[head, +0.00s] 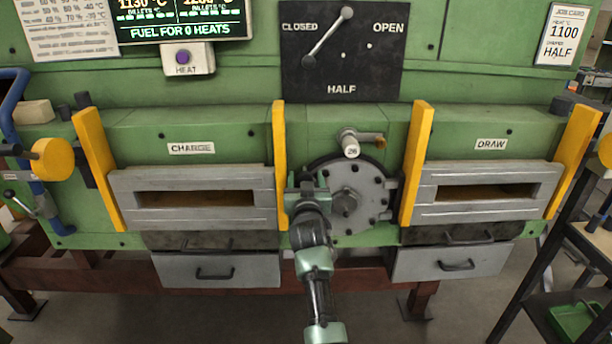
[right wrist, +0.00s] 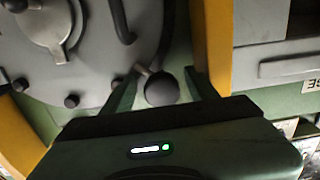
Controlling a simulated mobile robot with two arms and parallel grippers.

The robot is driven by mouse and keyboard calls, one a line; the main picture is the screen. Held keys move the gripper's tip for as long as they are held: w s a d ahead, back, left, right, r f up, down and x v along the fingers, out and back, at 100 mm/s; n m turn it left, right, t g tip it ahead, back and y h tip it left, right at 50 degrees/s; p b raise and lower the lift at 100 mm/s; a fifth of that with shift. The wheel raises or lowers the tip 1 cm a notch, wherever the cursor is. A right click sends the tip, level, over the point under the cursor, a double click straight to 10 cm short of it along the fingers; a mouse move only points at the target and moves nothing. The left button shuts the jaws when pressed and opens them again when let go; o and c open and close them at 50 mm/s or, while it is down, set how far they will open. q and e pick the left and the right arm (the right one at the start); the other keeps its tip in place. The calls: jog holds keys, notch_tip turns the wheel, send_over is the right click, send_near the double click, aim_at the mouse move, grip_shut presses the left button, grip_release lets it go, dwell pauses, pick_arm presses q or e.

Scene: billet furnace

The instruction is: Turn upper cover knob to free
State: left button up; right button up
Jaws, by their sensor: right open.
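The round grey cover (head: 372,190), with bolts around its rim and a hub (head: 345,203) in its middle, sits between two yellow posts. It also shows in the right wrist view (right wrist: 95,65), which appears upside down. My right gripper (head: 310,184) is at the cover's upper left edge in the head view. In the right wrist view my right gripper (right wrist: 162,90) is open, with one finger on each side of a dark round knob (right wrist: 162,89) at the cover's rim. I cannot tell whether the fingers touch it. My left gripper is not in view.
A handle (head: 351,143) juts out above the cover. Yellow posts (head: 280,155) (head: 416,160) stand close on both sides. The CHARGE door (head: 195,172) and DRAW door (head: 490,168) lie beyond them. A dark rack (head: 525,245) stands at the right.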

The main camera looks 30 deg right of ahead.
jog(key=shift+s+a+r, duration=0.1)
jog(key=shift+s+r, duration=0.05)
jog(key=shift+s+a+r, duration=0.15)
jog(key=shift+a, duration=0.05)
jog(key=c, duration=0.7)
grip_shut()
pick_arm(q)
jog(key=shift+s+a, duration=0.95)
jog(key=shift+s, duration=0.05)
